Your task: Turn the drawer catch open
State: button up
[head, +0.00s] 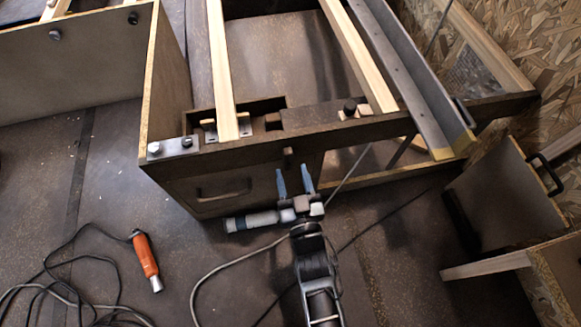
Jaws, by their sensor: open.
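The drawer (222,190) is a dark wooden front with a bar handle (224,192), set low in the cabinet and closed. A small brown catch (288,153) sits on the frame rail above the drawer's right end. My gripper (294,176) is open, with two blue-grey fingers pointing up the picture just below the catch. The fingers appear apart from the catch, one on either side of its line; the exact depth gap cannot be told. Nothing is between the fingers.
Light wooden rails (222,75) and a grey metal angle (400,75) lie across the cabinet top. An orange-handled tool (146,257) and its dark cable lie on the floor at left. A box with a handle (508,195) stands at right.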

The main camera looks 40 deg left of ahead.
aim_at(289, 162)
jog(key=shift+b+x, duration=0.45)
jog(key=shift+x, duration=1.2)
grip_shut()
